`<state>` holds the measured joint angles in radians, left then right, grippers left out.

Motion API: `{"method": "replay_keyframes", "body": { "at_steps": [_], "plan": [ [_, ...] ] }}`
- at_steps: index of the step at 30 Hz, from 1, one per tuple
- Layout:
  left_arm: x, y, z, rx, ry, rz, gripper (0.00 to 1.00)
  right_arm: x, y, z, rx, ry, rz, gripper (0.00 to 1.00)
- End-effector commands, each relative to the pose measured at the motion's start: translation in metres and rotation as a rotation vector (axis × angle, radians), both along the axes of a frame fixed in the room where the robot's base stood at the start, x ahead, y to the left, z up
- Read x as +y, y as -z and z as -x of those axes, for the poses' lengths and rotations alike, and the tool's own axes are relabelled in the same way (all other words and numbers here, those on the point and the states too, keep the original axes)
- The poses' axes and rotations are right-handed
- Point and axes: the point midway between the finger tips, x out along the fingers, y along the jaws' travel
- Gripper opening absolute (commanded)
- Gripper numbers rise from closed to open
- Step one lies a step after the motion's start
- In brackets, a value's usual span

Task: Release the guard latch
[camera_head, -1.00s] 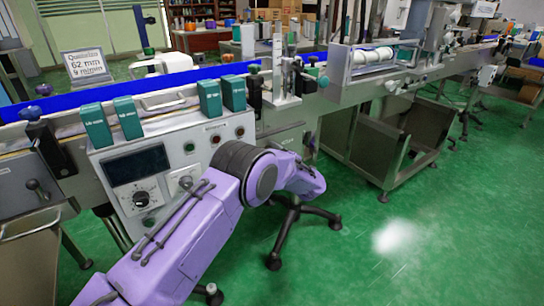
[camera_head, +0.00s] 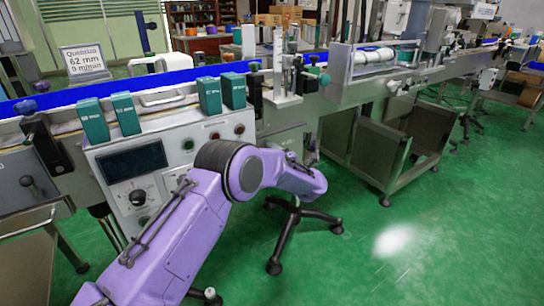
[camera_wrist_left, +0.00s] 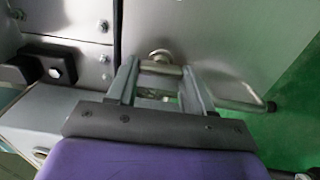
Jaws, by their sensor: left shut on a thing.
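In the left wrist view, the two fingers of my left gripper (camera_wrist_left: 160,76) are closed about a small metal latch piece (camera_wrist_left: 160,68) in front of a steel panel. A round metal knob (camera_wrist_left: 159,54) sits just beyond it, close to the panel. In the head view my purple left arm reaches across to the front of the machine. Its gripper is too hidden there to make out, and so is the latch. My right gripper is not in view.
A bent metal rod handle (camera_wrist_left: 240,98) stands right of the fingers. A black block with a pale button (camera_wrist_left: 55,72) is at left. A control box (camera_head: 150,165) with a dial and dark display is near my arm. Open green floor (camera_head: 440,240) lies at right.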

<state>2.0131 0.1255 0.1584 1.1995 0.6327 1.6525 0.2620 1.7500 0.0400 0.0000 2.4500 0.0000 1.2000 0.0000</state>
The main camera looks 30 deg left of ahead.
Motion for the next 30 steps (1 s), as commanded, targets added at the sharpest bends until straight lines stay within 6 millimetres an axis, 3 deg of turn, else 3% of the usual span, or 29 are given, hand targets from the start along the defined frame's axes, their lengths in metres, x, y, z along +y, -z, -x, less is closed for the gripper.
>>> {"method": "replay_keyframes", "body": {
  "at_steps": [12,13,15,25,30],
  "plan": [
    [0.0,0.0,0.0,-0.008,0.0,0.003,0.21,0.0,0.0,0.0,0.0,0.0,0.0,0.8],
    [0.0,0.0,0.0,-0.008,0.0,0.003,0.57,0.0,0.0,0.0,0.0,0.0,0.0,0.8],
    [0.0,0.0,0.0,-0.007,0.0,0.003,0.77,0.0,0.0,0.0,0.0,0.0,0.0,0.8],
    [-0.005,-0.001,0.001,-0.006,0.001,0.002,0.77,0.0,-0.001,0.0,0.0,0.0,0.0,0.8],
    [-0.035,-0.002,0.013,-0.004,0.005,0.001,0.77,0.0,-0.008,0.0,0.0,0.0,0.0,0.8]
  ]
}}
